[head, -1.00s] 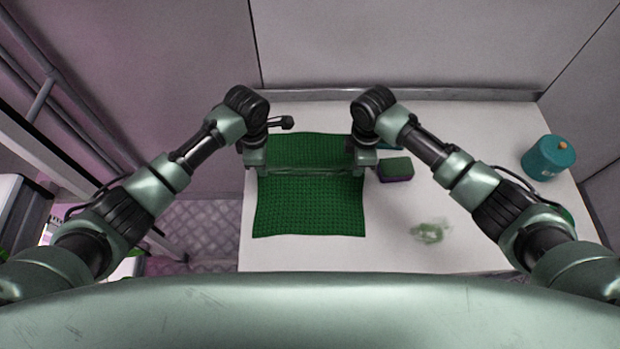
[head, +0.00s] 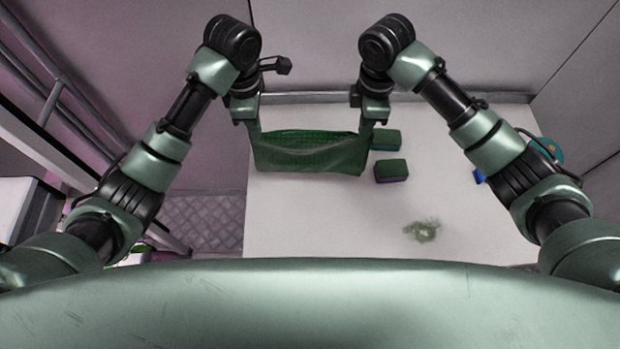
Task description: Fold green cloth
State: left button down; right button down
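The green cloth (head: 308,153) hangs between my two grippers above the back left part of the white table. Its top edge sags a little between them and its lower part is gathered up short. My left gripper (head: 254,130) is shut on the cloth's left upper corner. My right gripper (head: 366,130) is shut on its right upper corner. The fingertips are small and partly covered by cloth, and whether the cloth's lower edge touches the table is hard to tell.
A green smear (head: 422,230) is on the table's front right part. A teal container (head: 553,149) at the right is mostly behind my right arm. The table's front left is clear.

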pick_arm(q)
jog(key=shift+r, duration=0.2)
pick_arm(e)
jog(key=shift+r, duration=0.25)
jog(key=shift+f, duration=0.1)
